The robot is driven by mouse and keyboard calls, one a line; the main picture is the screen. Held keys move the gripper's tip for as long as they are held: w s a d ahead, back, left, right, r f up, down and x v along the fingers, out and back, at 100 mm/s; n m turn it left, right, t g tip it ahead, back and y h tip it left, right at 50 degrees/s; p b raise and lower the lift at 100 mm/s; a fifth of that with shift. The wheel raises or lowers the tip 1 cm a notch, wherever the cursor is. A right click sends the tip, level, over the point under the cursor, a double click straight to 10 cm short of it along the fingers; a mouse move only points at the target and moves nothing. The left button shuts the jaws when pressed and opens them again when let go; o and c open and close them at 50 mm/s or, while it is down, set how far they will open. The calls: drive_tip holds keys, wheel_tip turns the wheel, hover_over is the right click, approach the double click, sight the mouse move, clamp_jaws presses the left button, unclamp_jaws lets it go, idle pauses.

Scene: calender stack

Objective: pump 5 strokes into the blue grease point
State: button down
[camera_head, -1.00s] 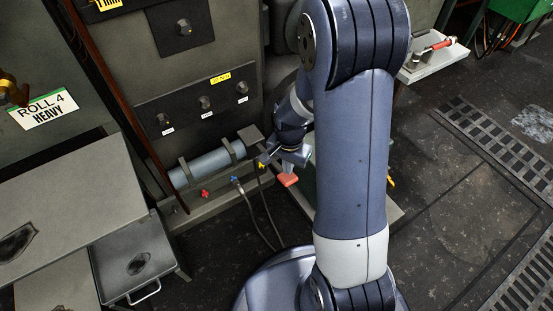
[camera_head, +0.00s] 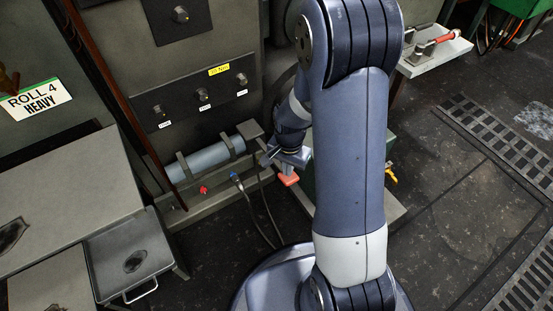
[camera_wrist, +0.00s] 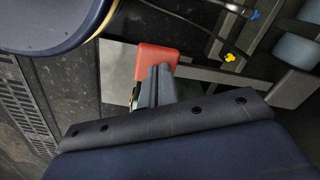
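A red handle (camera_head: 288,179) shows just below my gripper (camera_head: 290,160). In the wrist view my gripper's fingers (camera_wrist: 157,80) are close together and overlap the red handle (camera_wrist: 158,56). I cannot tell whether they touch or hold it. My gripper is right of the blue point and apart from it.
A red fitting (camera_head: 203,190) stands left of the blue one, and a yellow fitting (camera_wrist: 230,57) shows in the wrist view. Dark hoses (camera_head: 265,215) hang to the floor. A grey cylinder (camera_head: 205,159) lies above the ledge. A metal tray (camera_head: 130,262) is at lower left.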

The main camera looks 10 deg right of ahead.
drive_tip(key=shift+f+b, duration=1.5)
drive_tip(key=shift+f, duration=0.7)
drive_tip(key=shift+r, duration=0.25)
wheel_tip(320, 180, up, 8)
drive_tip(key=p, duration=0.7)
drive_tip(key=shift+f+b, duration=3.1)
drive_tip(key=shift+f, duration=1)
drive_tip(key=shift+r+p, duration=3.35)
drive_tip(key=shift+r, duration=0.75)
